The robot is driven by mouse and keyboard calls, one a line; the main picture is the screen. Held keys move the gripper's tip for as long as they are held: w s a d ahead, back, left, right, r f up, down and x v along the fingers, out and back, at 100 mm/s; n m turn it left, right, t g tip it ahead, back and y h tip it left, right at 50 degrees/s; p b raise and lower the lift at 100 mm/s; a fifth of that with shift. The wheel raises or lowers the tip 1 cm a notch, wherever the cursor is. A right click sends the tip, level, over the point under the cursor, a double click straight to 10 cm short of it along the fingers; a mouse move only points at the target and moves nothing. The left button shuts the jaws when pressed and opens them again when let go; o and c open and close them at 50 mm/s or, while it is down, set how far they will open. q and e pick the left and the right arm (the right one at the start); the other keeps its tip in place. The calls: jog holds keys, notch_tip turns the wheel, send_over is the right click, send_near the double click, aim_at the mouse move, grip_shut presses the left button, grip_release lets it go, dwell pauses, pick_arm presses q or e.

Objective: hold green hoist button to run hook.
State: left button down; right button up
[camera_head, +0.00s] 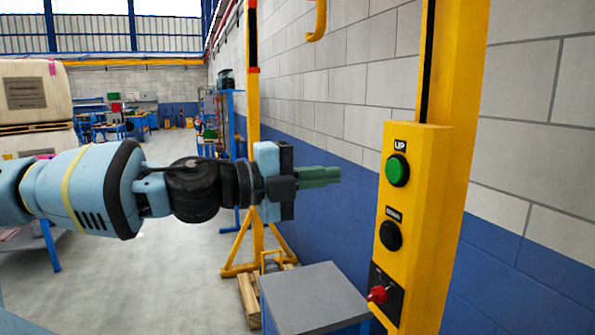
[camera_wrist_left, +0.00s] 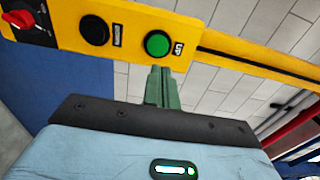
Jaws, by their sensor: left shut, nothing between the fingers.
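The green hoist button (camera_head: 397,170) marked UP sits at the top of a yellow control box (camera_head: 408,225) on a yellow post. A black button (camera_head: 390,235) is below it, and a red switch (camera_head: 378,293) is at the bottom. My left gripper (camera_head: 338,175) comes in from the left with its green fingers shut and empty. Its tips point at the green button, with a gap between them in the head view. In the left wrist view the green button (camera_wrist_left: 158,43) is just beyond the fingertips (camera_wrist_left: 160,70). The hook (camera_head: 318,22) seems to be the yellow curved piece at the top.
A grey-topped cabinet (camera_head: 318,297) stands below my left gripper. A yellow stand (camera_head: 252,200) is behind it, near the blue and white wall (camera_head: 340,90). The floor (camera_head: 170,285) at the left is open.

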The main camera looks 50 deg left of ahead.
pick_arm(q)
jog(key=p+v, duration=0.1)
jog(key=v, duration=0.2)
jog(key=shift+s, duration=0.2)
dwell(0.9)
jog(key=w+d+f+n+g+h, duration=0.1)
jog(key=w+d+f+n, duration=0.15)
jog(key=f, duration=0.55)
jog(key=w+d+f+n+g+h, duration=0.1)
jog(key=w+d+f, duration=0.3)
jog(key=f, duration=0.5)
jog(key=s+d+f+n+y, duration=0.1)
jog(key=d+f+n, duration=0.15)
jog(key=f, duration=0.65)
jog(key=s+d+f+n+y, duration=0.15)
jog(key=f+n, duration=0.25)
jog(key=f, duration=0.6)
jog(key=s+d+f+n+g+y, duration=0.2)
jog(key=s+f+n, duration=0.3)
jog(key=s+f, duration=0.8)
jog(key=s+d+f+n+g+y, duration=0.3)
jog(key=s+f+n, duration=0.2)
jog(key=s+f, duration=0.7)
jog(key=shift+s+f+n+g, duration=0.3)
jog(key=shift+s+f+n, duration=0.1)
jog(key=shift+f, duration=0.55)
